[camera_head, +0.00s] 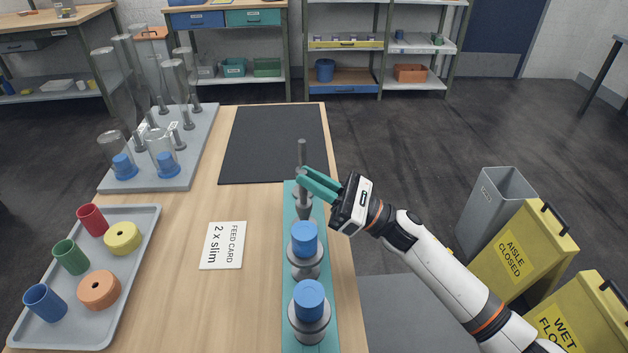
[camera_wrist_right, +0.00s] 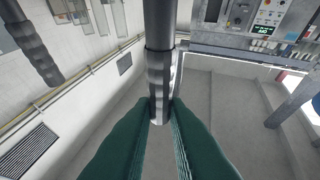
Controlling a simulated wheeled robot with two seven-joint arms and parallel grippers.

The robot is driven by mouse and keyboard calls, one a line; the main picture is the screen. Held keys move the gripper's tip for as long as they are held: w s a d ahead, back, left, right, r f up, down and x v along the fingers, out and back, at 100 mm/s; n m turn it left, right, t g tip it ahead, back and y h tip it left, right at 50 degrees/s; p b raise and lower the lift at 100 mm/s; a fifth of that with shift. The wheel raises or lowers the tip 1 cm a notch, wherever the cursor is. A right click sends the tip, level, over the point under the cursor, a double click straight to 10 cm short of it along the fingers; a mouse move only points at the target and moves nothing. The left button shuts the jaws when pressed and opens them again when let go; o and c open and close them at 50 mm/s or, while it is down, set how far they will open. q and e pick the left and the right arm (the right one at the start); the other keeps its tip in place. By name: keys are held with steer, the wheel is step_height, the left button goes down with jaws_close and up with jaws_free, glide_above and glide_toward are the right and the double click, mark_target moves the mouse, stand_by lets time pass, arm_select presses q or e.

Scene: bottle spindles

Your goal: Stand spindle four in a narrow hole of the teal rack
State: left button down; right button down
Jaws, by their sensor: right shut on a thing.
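The teal rack (camera_head: 289,332) runs along the right edge of the wooden table. My right gripper (camera_head: 303,174) has teal fingers over its far end and is shut on a grey spindle (camera_head: 302,152). In the right wrist view the gripper (camera_wrist_right: 160,118) holds this upright, ribbed spindle (camera_wrist_right: 160,62). Another grey spindle (camera_head: 304,205) stands in the rack just nearer; one also shows at upper left in the wrist view (camera_wrist_right: 32,48). Fingers and the nearer spindle hide the held one's lower end, so I cannot tell whether it is seated. No number shows. My left gripper is not in view.
A grey tray (camera_head: 108,186) with clear bottles and spindles is at back left; a tray (camera_head: 140,262) of coloured cups and rings is at front left. A black mat (camera_head: 270,145) is clear. A card (camera_head: 223,245) reads "2 x slim".

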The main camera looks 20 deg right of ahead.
steer(key=shift+f+b, duration=0.2)
steer(key=shift+b, duration=0.1)
steer(key=c, duration=1.3)
jaws_free()
steer(key=shift+c, duration=0.2)
step_height(320, 180, up, 10)
